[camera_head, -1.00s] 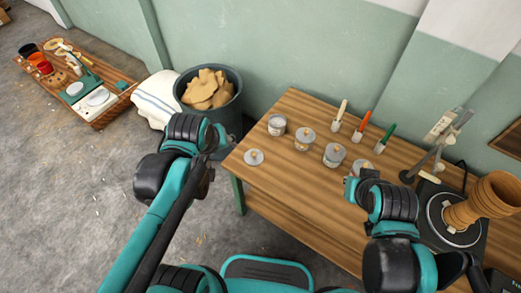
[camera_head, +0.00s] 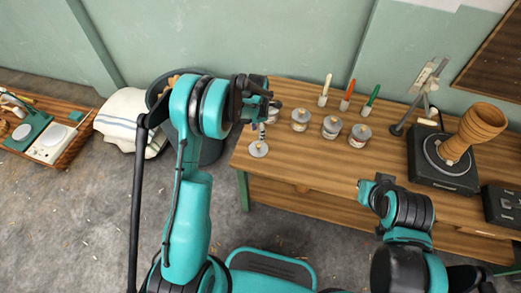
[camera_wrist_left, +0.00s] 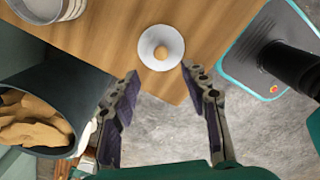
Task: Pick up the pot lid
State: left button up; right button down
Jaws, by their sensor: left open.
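The pot lid, a small grey disc with a pale wooden knob (camera_head: 258,149), lies flat on the wooden table (camera_head: 300,165) near its left front corner. It also shows in the left wrist view (camera_wrist_left: 161,47), just beyond my fingertips. My left gripper (camera_head: 264,108) is above the table's left end, over and slightly behind the lid in the head view. In the left wrist view its two fingers (camera_wrist_left: 162,76) are spread wide with nothing between them. They do not touch the lid. My right gripper (camera_head: 374,184) is over the table's front edge; its fingers are too small to read.
Several jars stand behind the lid, some with lids (camera_head: 332,126); one (camera_head: 272,115) is partly hidden by my left gripper. Upright tools (camera_head: 348,95) stand behind them. A dark bucket (camera_wrist_left: 75,95) is left of the table.

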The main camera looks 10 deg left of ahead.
aim_at(259, 145)
pick_arm(q)
notch_tip(259, 145, down, 3)
jog(key=shift+d+f+b, duration=0.1)
jog(key=shift+d+b, duration=0.05)
jog(key=shift+b, duration=0.3)
notch_tip(259, 145, down, 6)
jog(key=shift+r+b, duration=0.25)
jog(key=shift+b, duration=1)
jog(key=shift+r, duration=0.15)
grip_shut()
